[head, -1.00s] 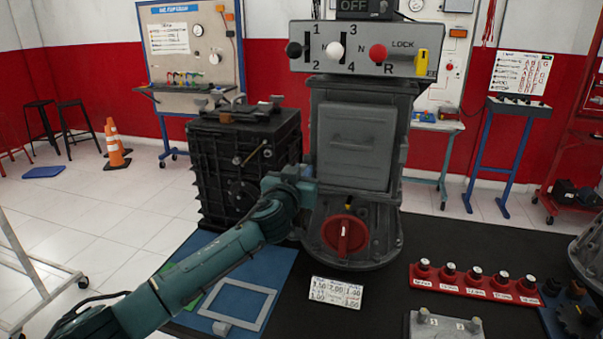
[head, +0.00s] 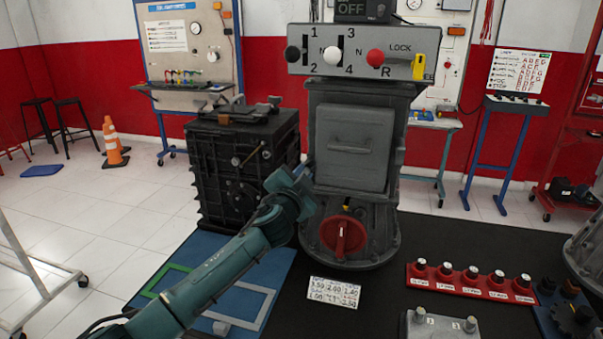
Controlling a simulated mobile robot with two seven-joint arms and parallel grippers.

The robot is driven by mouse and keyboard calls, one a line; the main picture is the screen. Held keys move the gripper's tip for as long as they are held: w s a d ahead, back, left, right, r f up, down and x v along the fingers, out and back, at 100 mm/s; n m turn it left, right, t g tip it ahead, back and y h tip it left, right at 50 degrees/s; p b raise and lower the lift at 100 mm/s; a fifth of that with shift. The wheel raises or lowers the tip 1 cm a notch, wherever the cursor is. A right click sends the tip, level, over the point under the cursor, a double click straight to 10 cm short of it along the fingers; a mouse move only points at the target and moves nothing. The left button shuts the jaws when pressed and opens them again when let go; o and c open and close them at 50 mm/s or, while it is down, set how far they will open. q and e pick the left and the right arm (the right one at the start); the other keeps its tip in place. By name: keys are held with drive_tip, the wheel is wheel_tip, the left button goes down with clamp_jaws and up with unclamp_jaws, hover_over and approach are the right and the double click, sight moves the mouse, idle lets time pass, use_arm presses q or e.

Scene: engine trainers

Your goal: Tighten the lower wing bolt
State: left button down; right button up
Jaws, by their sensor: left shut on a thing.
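My left gripper (head: 303,170) is at the lower left edge of the grey housing (head: 352,95), beside its cover plate (head: 350,145). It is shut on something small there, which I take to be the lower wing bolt. The bolt itself is hidden behind the fingers and wrist, so I cannot see its angle or how far in it sits. My right gripper is not in view.
A red rotary knob (head: 343,236) sits low on the housing, right of my left wrist. A black ribbed case (head: 240,170) stands close on the left. A lever panel (head: 350,58) is above. A red rack (head: 470,283) lies at right on the dark mat.

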use_arm(q)
drive_tip(key=shift+f+m+p, duration=0.15)
drive_tip(key=shift+m+p, duration=0.4)
drive_tip(key=shift+m, duration=1.6)
drive_tip(key=shift+f+m+p, duration=0.15)
drive_tip(key=shift+m+p, duration=0.35)
drive_tip(key=shift+m, duration=1.65)
drive_tip(key=c, duration=1.4)
unclamp_jaws()
drive_tip(key=shift+d, duration=0.1)
drive_tip(key=shift+s, duration=0.1)
drive_tip(key=v, duration=1.3)
